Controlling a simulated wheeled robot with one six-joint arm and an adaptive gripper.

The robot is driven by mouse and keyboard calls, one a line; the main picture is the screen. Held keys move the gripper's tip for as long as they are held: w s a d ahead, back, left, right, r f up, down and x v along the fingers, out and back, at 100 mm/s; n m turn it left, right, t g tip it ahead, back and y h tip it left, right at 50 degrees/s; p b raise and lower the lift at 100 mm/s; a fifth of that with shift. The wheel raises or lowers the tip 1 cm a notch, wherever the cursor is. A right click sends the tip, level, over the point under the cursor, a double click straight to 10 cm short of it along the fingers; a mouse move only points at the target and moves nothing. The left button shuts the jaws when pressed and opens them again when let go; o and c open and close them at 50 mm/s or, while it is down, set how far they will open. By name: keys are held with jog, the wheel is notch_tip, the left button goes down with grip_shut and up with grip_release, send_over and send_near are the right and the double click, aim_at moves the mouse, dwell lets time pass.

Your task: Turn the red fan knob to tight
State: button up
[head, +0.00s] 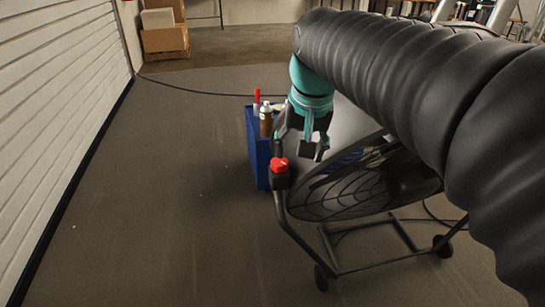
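The red fan knob (279,164) sits on a black box on the corner of the fan's tubular frame, near the middle of the head view. The black fan (350,190) is tilted back behind it, partly hidden by my arm. My gripper (299,150), dark with a teal wrist, hangs just above and right of the knob. Its fingers are spread apart with nothing visible between them. The left finger looks close to the knob, but I cannot tell if they touch. The knob's marking is too small to read.
A blue cabinet (257,150) stands behind the knob, with a brown bottle (266,121) and a red-handled tool (257,97) on top. A cable runs over the floor. Cardboard boxes (165,40) stand far back. The floor at left is clear up to the white wall (55,100).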

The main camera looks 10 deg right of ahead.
jog(key=w+m+g+b, duration=0.2)
jog(key=w, duration=0.7)
jog(key=m+g+b, duration=0.1)
jog(key=m+b, duration=0.1)
jog(key=m, duration=0.1)
send_over(279, 162)
notch_tip(279, 162, down, 2)
notch_tip(279, 162, down, 14)
jog(key=b, duration=0.3)
jog(key=shift+w+r+b, duration=0.1)
jog(key=shift+b, duration=0.2)
jog(key=c, duration=0.9)
